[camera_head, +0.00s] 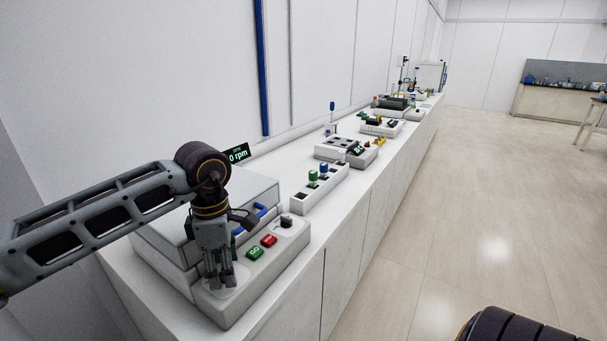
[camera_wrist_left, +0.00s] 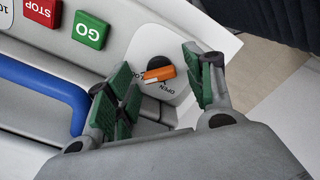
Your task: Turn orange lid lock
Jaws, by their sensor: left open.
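The orange lid lock (camera_wrist_left: 158,75) is a small lever on a dark round hub in the left wrist view, with "OPEN" printed beside it. My left gripper (camera_wrist_left: 165,85) is open, its green-padded fingers on either side of the lever. I cannot tell whether a pad touches it. In the head view my left gripper (camera_head: 222,284) points down over the front left corner of the white machine (camera_head: 215,312) and hides the lock. The machine's lid is down, with a blue handle (camera_wrist_left: 40,90). My right gripper is not in view.
A green GO button (camera_head: 255,252), a red STOP button (camera_head: 269,240) and a dark knob (camera_head: 286,221) sit on the machine's sloped front. A rack with green and blue capped tubes (camera_head: 313,178) stands beyond it. Other devices line the bench further back.

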